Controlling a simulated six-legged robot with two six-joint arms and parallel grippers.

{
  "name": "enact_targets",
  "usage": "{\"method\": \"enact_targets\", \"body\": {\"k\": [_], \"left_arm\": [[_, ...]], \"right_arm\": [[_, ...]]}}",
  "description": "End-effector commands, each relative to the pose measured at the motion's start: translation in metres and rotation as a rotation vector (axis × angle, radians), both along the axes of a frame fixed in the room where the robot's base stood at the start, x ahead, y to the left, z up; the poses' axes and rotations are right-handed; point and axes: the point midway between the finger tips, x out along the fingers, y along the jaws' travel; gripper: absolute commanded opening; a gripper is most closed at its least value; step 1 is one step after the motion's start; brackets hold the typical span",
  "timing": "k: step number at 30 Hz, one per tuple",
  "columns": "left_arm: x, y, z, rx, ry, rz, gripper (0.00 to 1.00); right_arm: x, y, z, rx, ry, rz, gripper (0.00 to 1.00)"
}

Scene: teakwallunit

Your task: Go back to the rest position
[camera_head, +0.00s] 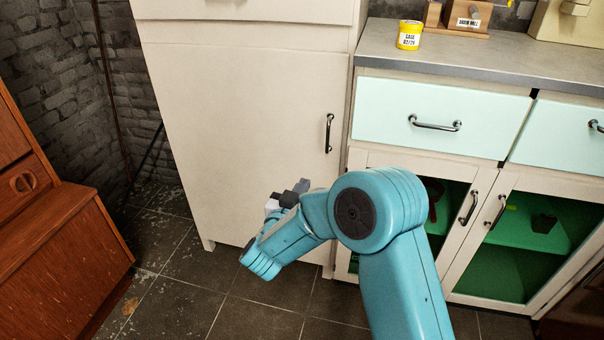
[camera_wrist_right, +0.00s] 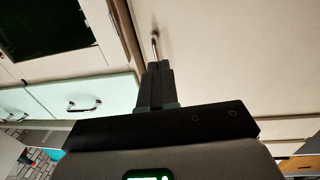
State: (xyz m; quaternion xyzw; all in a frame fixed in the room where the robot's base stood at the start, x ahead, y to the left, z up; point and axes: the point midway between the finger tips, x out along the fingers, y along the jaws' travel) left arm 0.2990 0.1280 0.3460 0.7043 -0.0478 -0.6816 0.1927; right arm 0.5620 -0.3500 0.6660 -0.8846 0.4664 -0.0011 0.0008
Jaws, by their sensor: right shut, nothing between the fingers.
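My right arm is blue and reaches forward and left in the head view. Its right gripper (camera_head: 303,186) is in front of the lower part of a tall cream cabinet door (camera_head: 240,110). Much of the gripper is hidden behind the arm's forearm. In the right wrist view the two dark fingers of the right gripper (camera_wrist_right: 154,66) lie together, shut and with nothing between them. A metal door handle (camera_wrist_right: 154,42) appears just beyond the fingertips; I cannot tell how far apart they are. My left gripper is not in view.
The tall door's handle (camera_head: 329,133) is upright at its right edge. Mint drawers (camera_head: 440,117) and glass-fronted doors (camera_head: 525,235) stand right of it, under a grey worktop (camera_head: 480,60) with a yellow tin (camera_head: 409,35). A wooden cabinet (camera_head: 60,250) is left. Tiled floor (camera_head: 170,290) lies between.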

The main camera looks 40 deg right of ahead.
Motion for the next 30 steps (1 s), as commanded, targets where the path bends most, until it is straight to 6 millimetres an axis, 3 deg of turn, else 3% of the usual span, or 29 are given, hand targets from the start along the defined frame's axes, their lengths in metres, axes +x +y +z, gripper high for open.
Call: {"method": "enact_targets", "body": {"k": [6, 9, 11, 14, 17, 18, 21, 25, 30], "left_arm": [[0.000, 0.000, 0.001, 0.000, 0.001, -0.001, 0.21], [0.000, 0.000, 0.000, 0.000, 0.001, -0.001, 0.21], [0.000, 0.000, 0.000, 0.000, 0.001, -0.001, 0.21], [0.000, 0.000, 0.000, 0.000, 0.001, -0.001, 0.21], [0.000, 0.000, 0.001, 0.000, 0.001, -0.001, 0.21], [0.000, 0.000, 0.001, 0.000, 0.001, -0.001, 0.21], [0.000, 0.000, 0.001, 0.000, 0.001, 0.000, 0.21], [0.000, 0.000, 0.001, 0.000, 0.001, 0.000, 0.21], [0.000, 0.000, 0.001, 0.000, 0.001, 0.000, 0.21]], "right_arm": [[-0.004, 0.005, -0.001, 0.000, 0.000, 0.000, 0.00], [-0.006, -0.003, -0.008, 0.000, 0.016, -0.016, 0.00], [-0.012, -0.011, -0.027, 0.000, 0.059, -0.032, 0.00], [-0.023, -0.009, -0.089, 0.010, 0.214, 0.065, 0.00], [-0.033, 0.022, -0.164, 0.146, 0.375, 0.284, 0.00], [-0.042, 0.039, -0.192, 0.219, 0.439, 0.369, 0.00], [-0.076, 0.086, -0.251, 0.416, 0.594, 0.554, 0.00], [-0.132, 0.141, -0.296, 0.651, 0.779, 0.726, 0.00], [-0.203, 0.194, -0.318, 0.895, 0.996, 0.861, 0.00]]}}
